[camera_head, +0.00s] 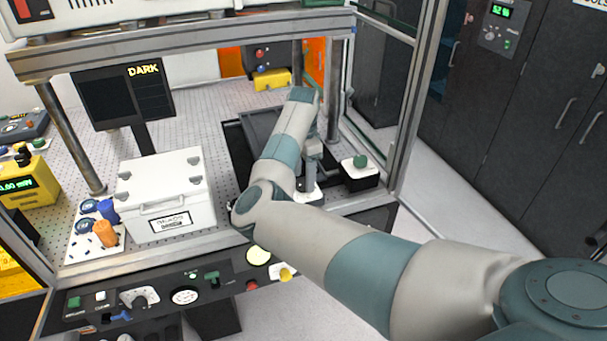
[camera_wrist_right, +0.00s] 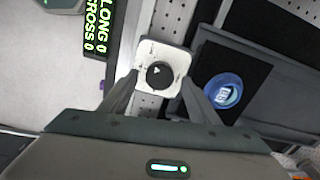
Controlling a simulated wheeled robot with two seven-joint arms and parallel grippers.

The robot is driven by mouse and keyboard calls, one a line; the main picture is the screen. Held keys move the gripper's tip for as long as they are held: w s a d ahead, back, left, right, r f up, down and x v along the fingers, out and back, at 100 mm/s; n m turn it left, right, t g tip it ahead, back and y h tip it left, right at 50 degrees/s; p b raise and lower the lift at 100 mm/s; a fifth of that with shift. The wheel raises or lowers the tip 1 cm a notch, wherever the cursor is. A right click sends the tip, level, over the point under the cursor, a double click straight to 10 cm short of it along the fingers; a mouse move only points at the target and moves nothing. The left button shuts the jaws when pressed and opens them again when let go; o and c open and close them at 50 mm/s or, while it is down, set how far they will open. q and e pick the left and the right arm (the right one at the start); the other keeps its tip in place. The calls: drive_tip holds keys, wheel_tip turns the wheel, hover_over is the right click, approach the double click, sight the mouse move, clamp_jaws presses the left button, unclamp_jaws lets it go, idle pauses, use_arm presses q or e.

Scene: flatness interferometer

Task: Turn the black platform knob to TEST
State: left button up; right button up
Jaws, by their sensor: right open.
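The black platform knob (camera_wrist_right: 159,75) is a round dial with a small white pointer mark, set on a white square plate (camera_wrist_right: 172,52). The plate's small labels are too blurred to read. My right gripper (camera_wrist_right: 160,82) is open, with one finger on each side of the knob in the right wrist view; I cannot tell whether they touch it. In the head view my right gripper (camera_head: 309,178) points down over the white plate (camera_head: 308,196), and the knob is hidden. My left gripper is not in view.
A blue round part (camera_wrist_right: 223,91) lies on a dark surface beside the plate. A green-knobbed box (camera_head: 360,172) stands right of my gripper. A white case (camera_head: 165,195) stands to the left, and a metal frame post (camera_head: 410,110) rises to the right.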

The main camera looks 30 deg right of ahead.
drive_tip(key=shift+f, duration=0.8)
drive_tip(key=c, duration=1.1)
drive_tip(key=shift+o, duration=0.2)
